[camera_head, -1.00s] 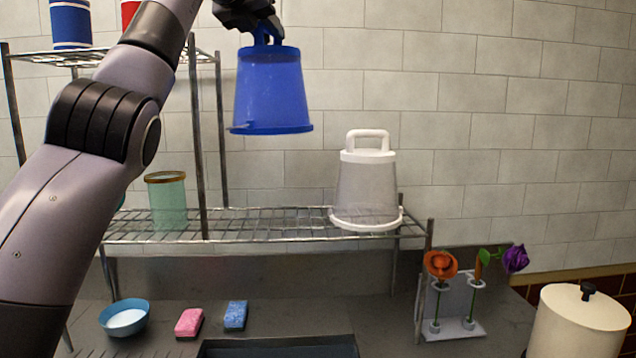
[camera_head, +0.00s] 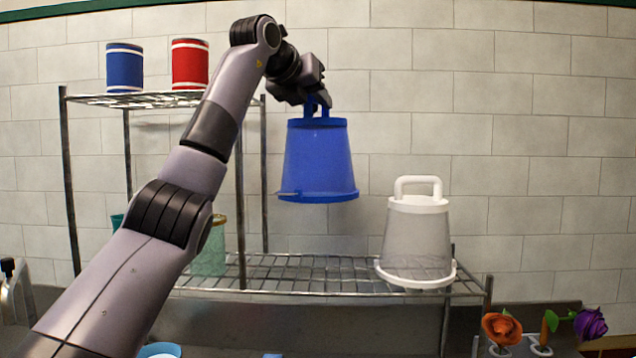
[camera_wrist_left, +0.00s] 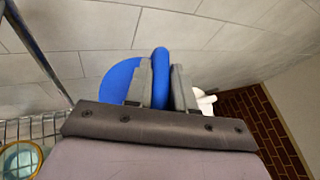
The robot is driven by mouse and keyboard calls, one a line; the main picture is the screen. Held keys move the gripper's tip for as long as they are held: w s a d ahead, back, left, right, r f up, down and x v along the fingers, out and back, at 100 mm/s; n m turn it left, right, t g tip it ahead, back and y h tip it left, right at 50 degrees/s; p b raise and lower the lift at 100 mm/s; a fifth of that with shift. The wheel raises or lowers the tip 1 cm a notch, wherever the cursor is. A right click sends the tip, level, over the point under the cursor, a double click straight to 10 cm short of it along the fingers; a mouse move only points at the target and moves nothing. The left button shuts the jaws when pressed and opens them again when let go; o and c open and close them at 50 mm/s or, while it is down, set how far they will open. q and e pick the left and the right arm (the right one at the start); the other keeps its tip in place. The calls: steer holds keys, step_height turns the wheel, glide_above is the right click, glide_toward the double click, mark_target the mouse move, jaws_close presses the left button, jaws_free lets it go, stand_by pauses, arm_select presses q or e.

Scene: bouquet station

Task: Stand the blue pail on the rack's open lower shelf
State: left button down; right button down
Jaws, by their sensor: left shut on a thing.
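The blue pail (camera_head: 318,162) hangs upright in the air in the head view, its wider rim at the bottom. My left gripper (camera_head: 318,104) is shut on the handle at its top. In the left wrist view the blue pail (camera_wrist_left: 118,80) shows behind the fingers, with its handle between the fingertips (camera_wrist_left: 160,82). The rack's open lower shelf (camera_head: 310,268) is a wire grid below the pail, with a clear gap between them. My right gripper is not in view.
A white pail (camera_head: 418,240) stands on the lower shelf's right end. A green glass (camera_head: 212,252) stands on its left, partly behind my arm. Blue (camera_head: 124,68) and red (camera_head: 189,64) canisters stand on the upper shelf. The shelf's middle is bare. Flowers (camera_head: 502,328) stand at lower right.

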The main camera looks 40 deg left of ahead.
mark_target(298, 168)
arm_select(q)
step_height(298, 168, down, 16)
steer(key=shift+r, duration=0.25)
stand_by(0.5)
steer(key=c, duration=1.3)
jaws_free()
steer(key=shift+f, duration=0.1)
steer(key=o, duration=0.3)
steer(key=shift+o, duration=0.2)
steer(key=b+v, duration=0.2)
steer(key=v, duration=0.9)
steer(key=shift+s+d+r, duration=0.1)
steer(key=shift+s+r, duration=0.1)
steer(key=shift+s, duration=0.35)
